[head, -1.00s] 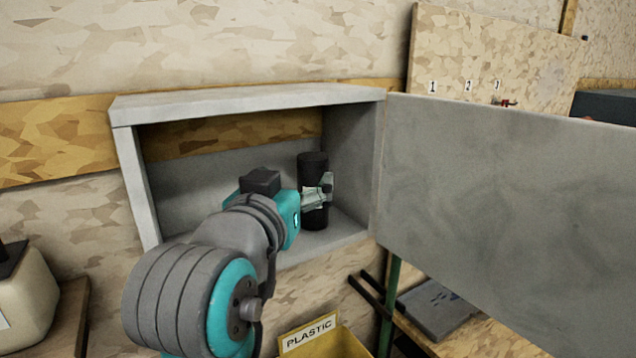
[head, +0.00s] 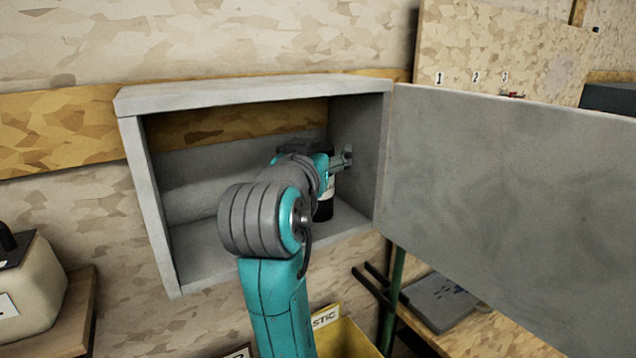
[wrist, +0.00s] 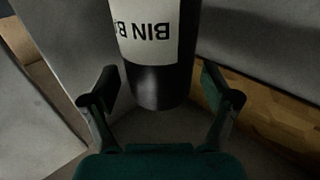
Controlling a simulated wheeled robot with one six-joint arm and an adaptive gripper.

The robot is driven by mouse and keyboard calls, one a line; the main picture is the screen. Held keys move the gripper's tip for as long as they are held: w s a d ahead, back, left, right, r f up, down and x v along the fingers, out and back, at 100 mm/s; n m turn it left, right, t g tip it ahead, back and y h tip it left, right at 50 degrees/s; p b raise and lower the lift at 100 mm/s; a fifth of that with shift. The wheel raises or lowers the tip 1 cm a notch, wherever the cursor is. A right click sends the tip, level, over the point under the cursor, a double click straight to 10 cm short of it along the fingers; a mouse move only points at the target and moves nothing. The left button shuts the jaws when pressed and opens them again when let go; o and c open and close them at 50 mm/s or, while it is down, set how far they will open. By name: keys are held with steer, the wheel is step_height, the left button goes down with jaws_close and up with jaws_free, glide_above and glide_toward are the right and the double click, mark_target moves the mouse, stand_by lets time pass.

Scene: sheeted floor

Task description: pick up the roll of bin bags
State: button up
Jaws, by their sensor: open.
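The roll of bin bags (head: 324,210) is black with a white label and stands upright inside the open grey cabinet, towards its right side. My arm and gripper hide its upper part in the head view. In the wrist view the roll (wrist: 160,85) shows its label upside down, with its dark end near the fingertips. My gripper (head: 342,160) is inside the cabinet at the upper part of the roll. In the wrist view my gripper (wrist: 162,92) is open, one finger on each side of the roll's end, with gaps showing. How deep the roll sits between them is unclear.
The cabinet (head: 250,92) has walls close on both sides and a top above my gripper. Its grey door (head: 510,200) stands open to the right. A yellow bin (head: 350,338) is below. A pale container (head: 30,290) stands at the lower left.

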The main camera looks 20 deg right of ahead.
steer(key=c, duration=1.6)
jaws_close()
steer(key=shift+r, duration=0.15)
